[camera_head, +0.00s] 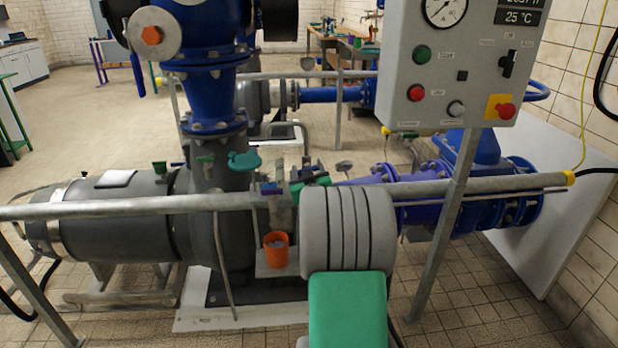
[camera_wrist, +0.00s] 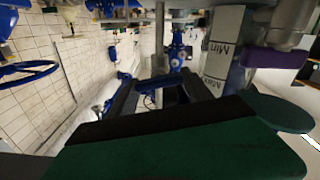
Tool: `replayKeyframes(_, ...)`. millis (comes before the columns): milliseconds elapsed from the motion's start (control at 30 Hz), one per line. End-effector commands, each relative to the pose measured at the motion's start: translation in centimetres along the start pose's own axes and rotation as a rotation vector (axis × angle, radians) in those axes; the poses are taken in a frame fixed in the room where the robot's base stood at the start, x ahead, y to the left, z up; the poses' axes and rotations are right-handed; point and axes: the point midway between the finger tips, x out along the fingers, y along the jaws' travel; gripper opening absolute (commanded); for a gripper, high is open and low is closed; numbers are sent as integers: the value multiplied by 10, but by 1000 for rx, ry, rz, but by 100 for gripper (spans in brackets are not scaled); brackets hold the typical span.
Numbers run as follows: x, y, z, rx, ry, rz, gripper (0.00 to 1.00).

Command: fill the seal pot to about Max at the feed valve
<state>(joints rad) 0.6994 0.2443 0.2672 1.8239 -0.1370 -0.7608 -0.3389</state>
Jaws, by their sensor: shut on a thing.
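The seal pot (camera_wrist: 225,50) shows in the wrist view as a grey upright body with Min and Max marks; it appears upside down, with Max lower in the picture. I cannot make out a liquid level. My gripper (camera_wrist: 160,82) has its dark fingers at a small part by a thin upright pipe, left of the pot. That part looks like the feed valve's handle, but the fingers mostly hide it. In the head view my gripper (camera_head: 298,187) is beyond the rail, largely hidden behind my arm, among small fittings.
A grey rail (camera_head: 130,205) crosses in front of the pump (camera_head: 110,215). An orange cup (camera_head: 276,250) stands beside my arm. A control box (camera_head: 460,65) hangs at the right, above blue pipework (camera_head: 430,195). A teal handle (camera_head: 245,160) is left of my gripper.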

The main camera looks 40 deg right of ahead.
Motion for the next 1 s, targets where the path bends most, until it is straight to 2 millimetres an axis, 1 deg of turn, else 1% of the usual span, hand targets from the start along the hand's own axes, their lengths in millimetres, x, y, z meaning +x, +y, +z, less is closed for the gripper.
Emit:
replayKeyframes(33,-1,0,9,-42,0,4,18)
replayKeyframes(67,-1,-1,10,-70,-2,4,18)
replayKeyframes(700,-1,-4,10,-672,-4,1,18)
replayKeyframes(1000,0,-5,9,-889,-6,-1,18)
